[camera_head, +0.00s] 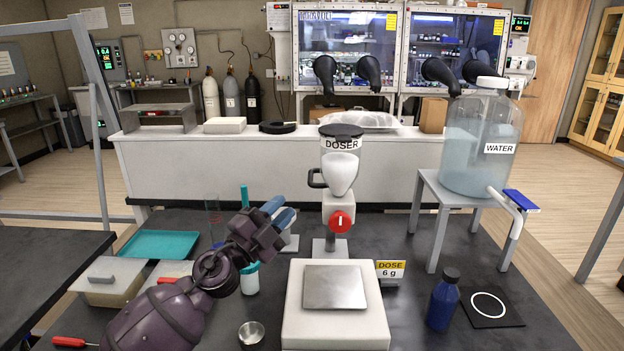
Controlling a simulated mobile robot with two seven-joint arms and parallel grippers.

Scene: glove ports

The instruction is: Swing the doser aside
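The doser (340,172) stands upright behind the white scale (335,327). It has a dark lid, a clear hopper labelled DOSER, a black side handle (317,178) and a red knob (341,221) on its lower front. The scale's steel plate (334,287) is bare, just in front of the doser's stand. My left gripper (286,207) comes in from the left, its two blue fingers pointing up and right toward the doser. The fingers are apart with nothing seen between them. The gripper is left of the doser and not touching it. My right gripper is not in view.
A DOSE 6 g sign (390,269) stands right of the scale. A small metal cup (251,333) and teal tray (160,245) are left.

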